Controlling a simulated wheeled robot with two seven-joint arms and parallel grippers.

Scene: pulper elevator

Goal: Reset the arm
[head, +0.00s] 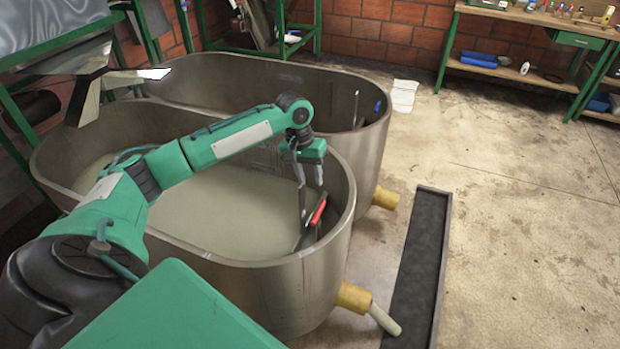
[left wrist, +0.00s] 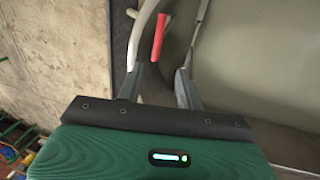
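My left arm reaches over the near metal vat (head: 285,295), which holds a pale, cloudy layer. My left gripper (head: 311,187) points down just inside the vat's right end. In the left wrist view its two fingers (left wrist: 159,75) stand apart with a gap between them, so it is open. A red handle (head: 318,212) shows just below the fingers, by the vat's inner wall; it also shows beyond the fingertips in the left wrist view (left wrist: 158,37). Whether the fingers touch it is hard to tell. My right gripper is in neither view.
A second metal vat (head: 360,165) stands behind. Yellow outlets (head: 352,297) stick out at the vats' right ends. A long black tray (head: 416,270) lies on the floor. A workbench (head: 530,20) with tools is at the back right. The concrete floor on the right is clear.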

